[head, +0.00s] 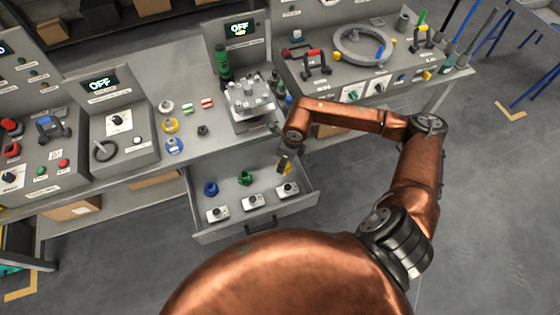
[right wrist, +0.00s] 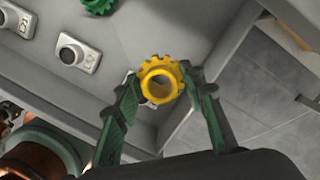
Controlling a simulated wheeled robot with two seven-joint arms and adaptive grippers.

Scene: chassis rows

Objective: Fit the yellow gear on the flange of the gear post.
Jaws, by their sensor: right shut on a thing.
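The yellow gear (right wrist: 160,67) is a toothed ring with a raised hollow hub. It sits between the two green fingers of my right gripper (right wrist: 160,78), which is shut on it. In the head view my right gripper (head: 283,161) is over the right part of the open drawer; whether the gear clears the drawer floor I cannot tell. A grey fixture with a plate and upright posts (head: 250,103) stands on the bench behind the drawer, below an OFF display. Which post is the gear post, and its flange, are too small to tell. My left gripper is out of view.
The open drawer (head: 251,226) holds a blue gear (head: 211,188), a green gear (head: 245,178) and several grey units with black knobs. A green bottle-like part (head: 222,62) stands left of the fixture. Panels with controls flank it. Small rings lie on the bench at left.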

